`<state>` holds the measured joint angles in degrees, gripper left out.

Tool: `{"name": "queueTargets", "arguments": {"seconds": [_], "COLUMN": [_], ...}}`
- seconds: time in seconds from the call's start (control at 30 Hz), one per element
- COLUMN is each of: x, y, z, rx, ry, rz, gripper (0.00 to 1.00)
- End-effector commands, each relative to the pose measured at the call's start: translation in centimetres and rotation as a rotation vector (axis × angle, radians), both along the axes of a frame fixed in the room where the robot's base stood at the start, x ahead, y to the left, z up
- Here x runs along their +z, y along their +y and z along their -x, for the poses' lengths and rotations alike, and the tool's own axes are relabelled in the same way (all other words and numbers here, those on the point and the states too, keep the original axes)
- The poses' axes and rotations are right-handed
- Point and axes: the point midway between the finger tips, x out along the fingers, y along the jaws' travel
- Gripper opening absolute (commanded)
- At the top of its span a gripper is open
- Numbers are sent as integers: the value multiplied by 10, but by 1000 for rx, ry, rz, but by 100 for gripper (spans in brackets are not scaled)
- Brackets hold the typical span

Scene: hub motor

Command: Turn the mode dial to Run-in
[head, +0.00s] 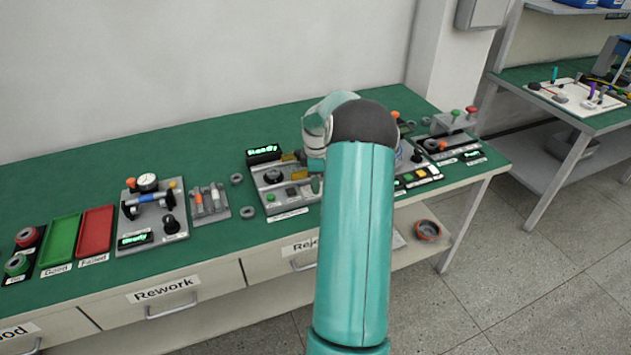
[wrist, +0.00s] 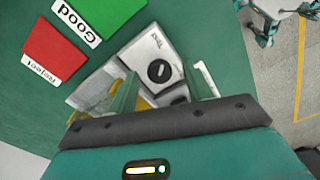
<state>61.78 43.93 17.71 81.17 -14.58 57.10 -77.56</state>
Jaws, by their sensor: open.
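In the head view, a black dial (head: 273,176) sits on a grey panel (head: 262,192) below a dark display (head: 263,150) reading "Ready". Another black dial (head: 170,221) is on the panel further left. My gripper is mostly hidden behind my teal arm in the head view. In the wrist view, my gripper (wrist: 163,90) is open, its two fingers apart and nothing held. A round black knob with a pale mark (wrist: 160,71) on a light plate shows between and beyond the fingertips. I cannot tell which head-view dial it is, nor read its setting.
In the wrist view, a green tray (wrist: 108,12) and a red tray (wrist: 55,50) lie beside the plate. In the head view, a rack (head: 209,202), grey rings (head: 247,212) and a button panel (head: 418,178) share the green bench (head: 100,183). Bare bench lies behind them.

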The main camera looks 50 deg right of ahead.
Motion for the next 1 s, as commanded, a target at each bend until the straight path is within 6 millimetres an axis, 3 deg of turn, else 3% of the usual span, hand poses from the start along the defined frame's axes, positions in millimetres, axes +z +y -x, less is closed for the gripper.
{"name": "queueTargets", "arguments": {"seconds": [0.37,0.5,0.6,1.0], "x": [-7,-7,-7,-7], "y": [0,0,0,0], "z": [-2,-2,-1,-2], "rx": [1,1,1,-61], "ry": [1,1,1,1], "rz": [-1,-1,-1,0], "gripper": [48,21,6,6]}}
